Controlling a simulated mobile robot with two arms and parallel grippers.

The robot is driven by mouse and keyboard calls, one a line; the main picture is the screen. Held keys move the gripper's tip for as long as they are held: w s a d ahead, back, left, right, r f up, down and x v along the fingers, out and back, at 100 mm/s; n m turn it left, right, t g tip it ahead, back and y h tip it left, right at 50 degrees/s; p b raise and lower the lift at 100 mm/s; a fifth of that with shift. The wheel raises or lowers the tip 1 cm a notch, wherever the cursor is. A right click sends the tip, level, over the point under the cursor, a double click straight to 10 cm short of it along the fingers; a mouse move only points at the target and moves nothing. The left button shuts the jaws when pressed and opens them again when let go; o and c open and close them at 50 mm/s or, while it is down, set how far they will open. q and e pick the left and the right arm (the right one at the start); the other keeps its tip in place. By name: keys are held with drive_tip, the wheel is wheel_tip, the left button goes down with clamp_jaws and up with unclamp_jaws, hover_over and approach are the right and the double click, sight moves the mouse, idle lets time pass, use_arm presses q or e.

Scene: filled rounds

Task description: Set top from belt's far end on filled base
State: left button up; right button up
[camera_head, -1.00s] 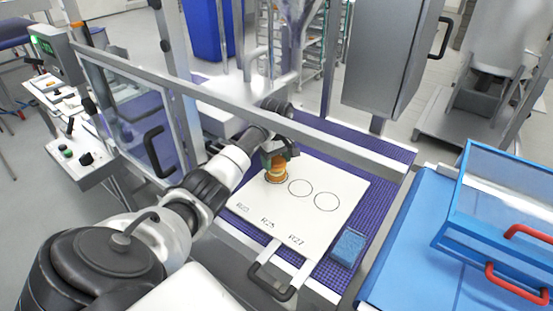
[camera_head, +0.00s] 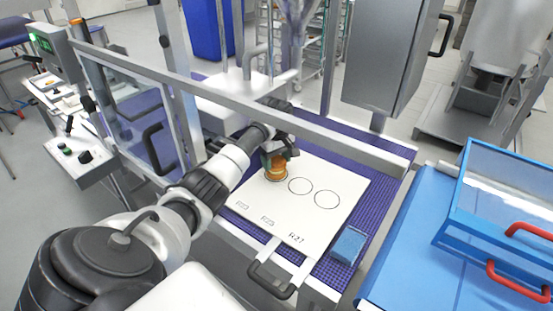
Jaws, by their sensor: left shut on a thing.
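My left gripper (camera_head: 278,154) is over the left end of the white board (camera_head: 330,170), shut on an orange-brown round top (camera_head: 277,163). Below the top is a round orange-brown base (camera_head: 276,176), standing on the board left of two drawn circles. Top and base show as one stack; I cannot tell whether they touch or a small gap is left. The fingers hide part of the top. The filling cannot be made out. My right gripper is not in view.
The purple belt (camera_head: 385,153) runs under the board. A grey rail (camera_head: 345,145) crosses just behind the gripper. A blue block (camera_head: 348,245) lies at the board's right. Two drawn circles (camera_head: 300,186) on the board are empty. A blue table with a clear-lidded box (camera_head: 505,200) stands right.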

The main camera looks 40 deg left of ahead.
use_arm(q)
drive_tip(key=shift+f, duration=0.35)
drive_tip(key=o, duration=0.9)
drive_tip(key=shift+c, duration=0.2)
drive_tip(key=shift+r, duration=0.15)
drive_tip(key=shift+r+p, duration=2)
drive_tip(key=shift+r, duration=1.4)
drive_tip(key=shift+f, duration=0.1)
